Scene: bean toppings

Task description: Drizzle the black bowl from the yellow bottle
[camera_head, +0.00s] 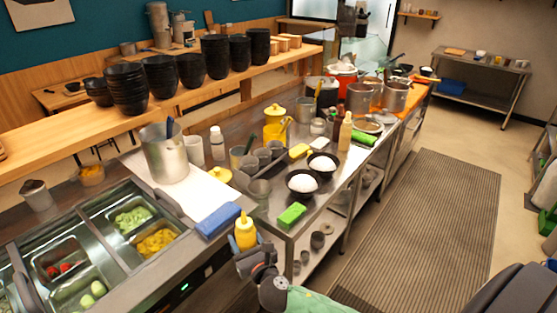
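A yellow squeeze bottle (245,231) stands upright at the front of the counter, near a blue block. My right gripper (255,250) is around its lower part and appears closed on it; the wrist hides the bottle's base. A black bowl (302,194) with a white mound in it sits on the steel counter, right of and beyond the bottle. A second black bowl (322,174) with white contents stands just behind it. The bottle is apart from both bowls. My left gripper is not in view.
A green block (291,215) lies in front of the near bowl, and a blue block (218,220) lies left of the bottle. Topping trays (113,207) are at left. Stacked black bowls (126,88) fill the shelf.

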